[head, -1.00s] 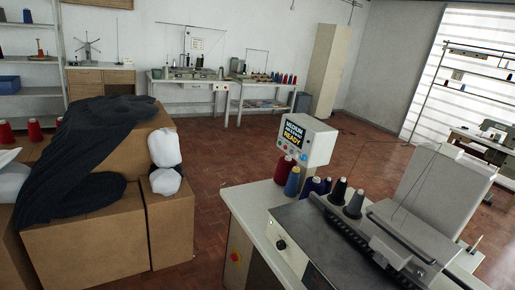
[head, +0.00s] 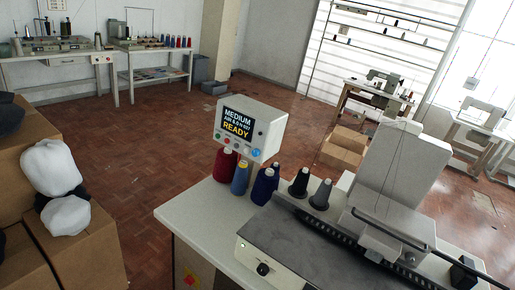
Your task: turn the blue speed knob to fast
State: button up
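The blue speed knob (head: 256,153) is on the front of a white control box (head: 262,118), at the lower right of its face. It is small here, and I cannot read its pointer. The box's screen (head: 237,123) reads "MEDIUM" and "READY", with a smaller line between. Small coloured buttons sit in a row left of the knob. My gripper is not in view.
The box stands on a white table (head: 190,207) behind thread cones (head: 240,178) and a grey sewing machine (head: 310,245) with a black knob (head: 263,269). Cardboard boxes (head: 85,250) stand at left. Open brick-red floor (head: 150,130) lies between.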

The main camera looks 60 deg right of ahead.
aim_at(256, 152)
jog(key=z, duration=0.5)
jog(key=i, duration=1)
jog(key=z, duration=1.05)
jog(key=i, duration=0.4)
jog(key=z, duration=0.1)
jog(key=k, duration=0.85)
jog(key=z, duration=0.2)
jog(key=i, duration=0.85)
jog(key=u, duration=0.1)
